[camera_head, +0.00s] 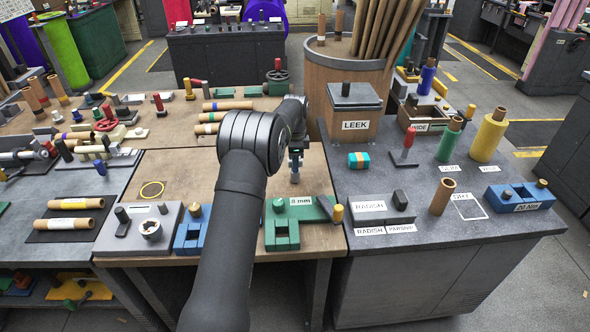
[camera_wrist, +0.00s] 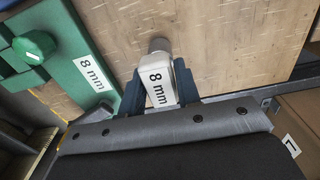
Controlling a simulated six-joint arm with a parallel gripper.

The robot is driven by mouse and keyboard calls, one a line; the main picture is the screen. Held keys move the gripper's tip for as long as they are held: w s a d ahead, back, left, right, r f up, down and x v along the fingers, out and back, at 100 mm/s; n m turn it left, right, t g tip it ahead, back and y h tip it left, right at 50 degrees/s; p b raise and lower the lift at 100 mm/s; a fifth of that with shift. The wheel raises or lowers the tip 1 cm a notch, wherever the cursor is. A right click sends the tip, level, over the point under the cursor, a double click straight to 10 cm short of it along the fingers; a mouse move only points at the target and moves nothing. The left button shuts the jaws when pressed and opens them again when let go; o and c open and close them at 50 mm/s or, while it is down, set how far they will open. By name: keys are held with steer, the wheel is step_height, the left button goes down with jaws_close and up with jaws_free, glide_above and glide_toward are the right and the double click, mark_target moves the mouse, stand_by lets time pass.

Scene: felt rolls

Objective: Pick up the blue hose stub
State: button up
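My gripper (camera_head: 295,158) is over the middle wooden table. In the wrist view its two fingers (camera_wrist: 160,92) sit close against both sides of a white piece labelled "8 mm" (camera_wrist: 160,86) with a grey round end. Its grey end also shows below the fingers in the head view (camera_head: 295,177). I cannot tell for sure which thing is the blue hose stub. A short teal-blue piece with an orange band (camera_head: 358,160) lies on the dark right-hand table, right of my gripper. A blue roll (camera_head: 427,78) stands farther back, and a small blue upright piece (camera_head: 100,167) is at the left.
A green block labelled "8 mm" (camera_head: 300,206) is just in front of my gripper; it also shows in the wrist view (camera_wrist: 62,50). A blue block (camera_head: 192,235) and a grey fixture (camera_head: 125,240) lie left. A LEEK box (camera_head: 354,124) stands back right. Bare wood surrounds a yellow ring (camera_head: 152,183).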

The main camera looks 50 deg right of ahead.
steer(key=shift+c, duration=1)
steer(key=shift+r, duration=0.1)
steer(key=shift+r, duration=0.2)
steer(key=shift+r, duration=0.7)
steer(key=shift+r, duration=0.15)
steer(key=shift+r, duration=2.4)
steer(key=shift+w, duration=0.1)
